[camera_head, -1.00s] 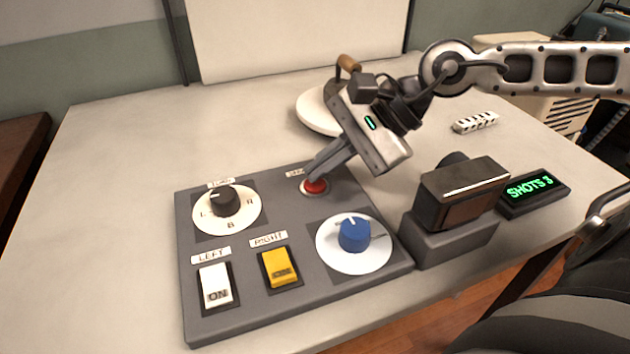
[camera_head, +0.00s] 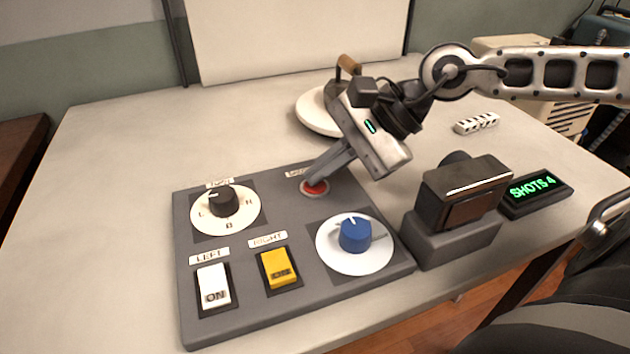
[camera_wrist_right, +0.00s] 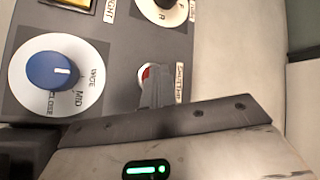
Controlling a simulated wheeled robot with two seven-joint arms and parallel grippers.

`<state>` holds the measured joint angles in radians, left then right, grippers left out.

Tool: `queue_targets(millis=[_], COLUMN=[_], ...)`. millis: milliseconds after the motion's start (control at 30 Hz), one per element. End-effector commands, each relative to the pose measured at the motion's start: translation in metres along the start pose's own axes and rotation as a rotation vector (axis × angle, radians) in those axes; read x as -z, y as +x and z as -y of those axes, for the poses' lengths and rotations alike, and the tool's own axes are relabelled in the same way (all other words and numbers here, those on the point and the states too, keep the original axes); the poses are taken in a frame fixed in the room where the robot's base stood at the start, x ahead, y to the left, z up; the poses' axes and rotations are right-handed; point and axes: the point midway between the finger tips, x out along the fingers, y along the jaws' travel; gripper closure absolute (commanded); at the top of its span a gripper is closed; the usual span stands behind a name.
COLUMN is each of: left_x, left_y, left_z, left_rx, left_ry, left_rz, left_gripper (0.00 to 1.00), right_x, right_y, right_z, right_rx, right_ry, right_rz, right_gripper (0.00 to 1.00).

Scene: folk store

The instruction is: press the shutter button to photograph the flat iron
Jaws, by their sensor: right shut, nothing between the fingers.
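The red shutter button (camera_head: 314,188) sits at the top right of the grey control panel (camera_head: 290,312). It looks pressed nearly flush. My right gripper (camera_head: 311,182) is shut and empty, with its fingertips on the button. In the right wrist view, the fingers hide most of the red button (camera_wrist_right: 147,72). The flat iron, with its brown wooden handle (camera_head: 349,65), stands on a round white turntable (camera_head: 312,112) behind my right gripper, which hides most of it. The black camera (camera_head: 462,192) stands on a grey block. The counter display (camera_head: 535,190) reads SHOTS 4. My left gripper is not in view.
The panel has a black turn knob (camera_head: 223,202), white LEFT (camera_head: 212,285) and yellow RIGHT (camera_head: 279,268) switches reading ON, and a blue zoom knob (camera_head: 355,233). A white backdrop (camera_head: 295,35) stands behind. A small striped block (camera_head: 476,123) lies at right. The left table area is clear.

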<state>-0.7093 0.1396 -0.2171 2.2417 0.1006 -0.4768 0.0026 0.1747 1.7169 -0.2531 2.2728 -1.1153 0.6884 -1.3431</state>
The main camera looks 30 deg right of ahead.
Motion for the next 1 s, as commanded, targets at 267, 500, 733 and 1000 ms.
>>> queue_targets(millis=[267,500,733,1000], left_x=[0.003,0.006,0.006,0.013], left_y=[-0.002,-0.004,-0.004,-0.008], left_z=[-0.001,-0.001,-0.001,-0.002], left_rx=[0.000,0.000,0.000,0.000], left_ry=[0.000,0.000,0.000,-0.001], left_rz=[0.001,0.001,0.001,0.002], left_gripper=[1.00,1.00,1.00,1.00], right_x=[-0.003,-0.008,-0.008,-0.015], right_y=[-0.004,-0.012,-0.012,-0.021], right_z=[0.003,0.008,0.008,0.015], right_rx=[-0.003,-0.001,-0.001,0.000], right_ry=[0.000,0.000,0.000,-0.001], right_rz=[-0.001,-0.001,-0.001,-0.001], right_gripper=[1.00,1.00,1.00,1.00])
